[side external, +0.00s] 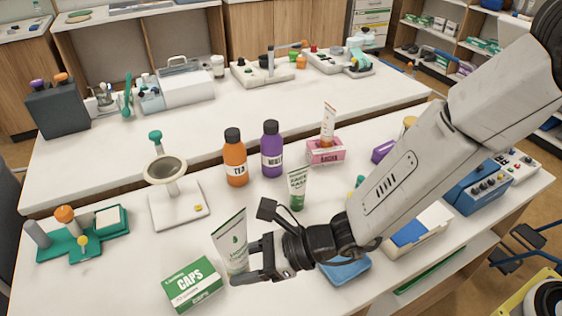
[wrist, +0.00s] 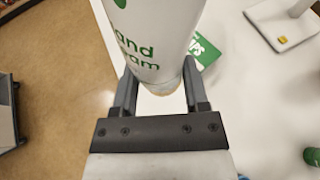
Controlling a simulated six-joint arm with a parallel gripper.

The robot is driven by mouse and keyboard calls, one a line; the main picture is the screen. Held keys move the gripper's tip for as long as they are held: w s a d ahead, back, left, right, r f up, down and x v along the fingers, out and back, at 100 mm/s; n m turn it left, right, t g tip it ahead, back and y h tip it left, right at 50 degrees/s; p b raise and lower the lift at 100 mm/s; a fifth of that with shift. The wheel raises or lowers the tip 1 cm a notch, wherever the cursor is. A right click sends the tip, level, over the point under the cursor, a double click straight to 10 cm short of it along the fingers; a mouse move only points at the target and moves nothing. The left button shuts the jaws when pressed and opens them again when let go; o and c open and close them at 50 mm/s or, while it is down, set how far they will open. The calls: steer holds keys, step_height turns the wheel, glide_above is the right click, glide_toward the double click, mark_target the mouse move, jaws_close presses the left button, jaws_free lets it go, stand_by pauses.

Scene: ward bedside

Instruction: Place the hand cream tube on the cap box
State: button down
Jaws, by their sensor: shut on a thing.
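The hand cream tube (side external: 231,238) is white with green print and a green leaf mark. My gripper (side external: 250,268) is shut on its lower end and holds it tilted slightly left, wide end up. In the wrist view the tube (wrist: 150,38) stands between both fingers of my gripper (wrist: 162,88). The cap box (side external: 192,285), green and white with CAPS lettering, lies on the table just left of the tube in the side view. In the wrist view a corner of the cap box (wrist: 206,50) shows behind the tube, which hides the rest.
A green and white face wash tube (side external: 298,188) stands behind my gripper, near orange (side external: 236,160) and purple (side external: 271,150) bottles. A white stand with a round dish (side external: 178,205) is behind the cap box.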

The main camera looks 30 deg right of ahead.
steer(key=w+a+f, duration=0.4)
steer(key=w+a, duration=0.2)
glide_above(195, 280)
steer(key=f, duration=0.2)
steer(key=s+f, duration=0.1)
steer(key=f, duration=0.1)
steer(key=shift+d+f, duration=0.1)
steer(key=shift+d, duration=0.3)
steer(key=shift+w+a+f, duration=0.2)
steer(key=shift+w+f, duration=0.1)
steer(key=shift+f, duration=0.1)
steer(key=shift+w+a+f, duration=0.2)
steer(key=shift+f, duration=1.65)
steer(key=shift+f, duration=0.1)
steer(key=shift+c, duration=0.5)
jaws_free()
